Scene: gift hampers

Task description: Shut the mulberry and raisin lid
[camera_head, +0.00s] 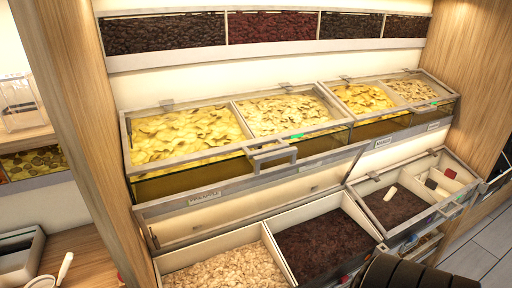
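The lower left bin pair holds pale dried pieces (228,268), which look like mulberries, and dark dried fruit (325,245), which looks like raisins. Both compartments are uncovered from above. Their clear, light-framed lid (255,208) appears to stand raised at the back of the bins, below the yellow-filled bins. The label on the rail is too small to read surely. The front of this bin pair is cut off by the bottom edge of the picture. Neither of my grippers is in view; only a black ribbed part of mine shows at the bottom right.
Above, bins of yellow chips (185,135) have framed lids down, with a handle (272,158) sticking out. The lower right bin (400,207) has its framed lid down. A wooden post (75,110) stands left. A scoop (65,268) lies on the left counter. Floor shows at right.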

